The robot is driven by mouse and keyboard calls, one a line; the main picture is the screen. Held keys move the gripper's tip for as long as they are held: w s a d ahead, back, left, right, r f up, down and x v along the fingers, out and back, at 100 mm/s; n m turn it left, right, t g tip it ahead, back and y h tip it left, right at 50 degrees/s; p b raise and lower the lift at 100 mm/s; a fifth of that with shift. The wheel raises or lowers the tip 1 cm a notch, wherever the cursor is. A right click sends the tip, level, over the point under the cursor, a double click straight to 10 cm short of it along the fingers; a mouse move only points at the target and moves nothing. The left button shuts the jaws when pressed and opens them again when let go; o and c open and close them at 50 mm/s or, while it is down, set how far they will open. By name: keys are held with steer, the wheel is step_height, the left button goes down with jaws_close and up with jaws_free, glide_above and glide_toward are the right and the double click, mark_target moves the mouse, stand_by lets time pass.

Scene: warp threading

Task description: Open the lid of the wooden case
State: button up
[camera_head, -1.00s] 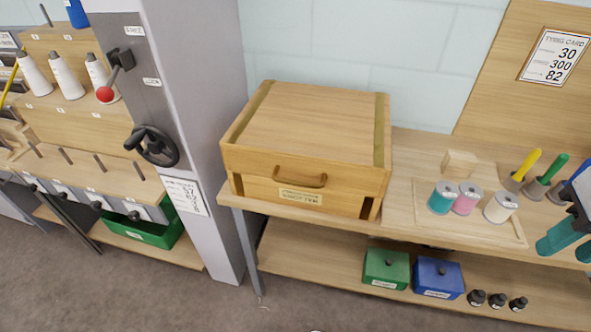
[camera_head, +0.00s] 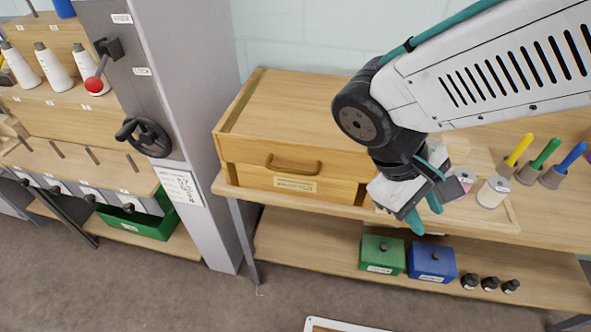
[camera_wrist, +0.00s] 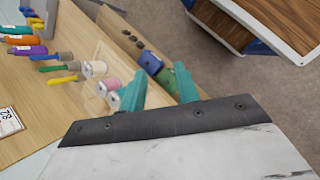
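The wooden case (camera_head: 238,152) sits on the workbench beside the grey column, with its lid (camera_head: 300,105) shut. A curved wooden handle (camera_head: 293,165) is on the front of the lid, above a label. My gripper (camera_head: 425,217) hangs in front of the bench, to the right of the case and apart from it. My arm hides the case's right end. In the wrist view, the two teal fingertips (camera_wrist: 160,90) stand apart with nothing between them. The case is not in the wrist view.
Thread spools (camera_head: 493,192) stand on a board right of the case, with coloured-handled tools (camera_head: 551,160) beyond. A green box (camera_head: 381,255) and a blue box (camera_head: 431,262) sit on the lower shelf. The grey column (camera_head: 190,130) bounds the case's left. Floor in front is mostly clear.

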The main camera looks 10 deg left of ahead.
steer(key=w+a+f+n+t+h, duration=0.25)
steer(key=a+f+n+t, duration=0.2)
steer(key=a, duration=0.45)
steer(key=t+y, duration=0.3)
steer(key=t, duration=0.8)
glide_toward(292, 170)
steer(key=w, duration=0.2)
steer(key=shift+n+g, duration=0.25)
steer(key=shift+n, duration=0.1)
steer(key=x, duration=0.8)
steer(key=shift+d+f, duration=0.3)
steer(key=shift+d, duration=0.05)
jaws_close()
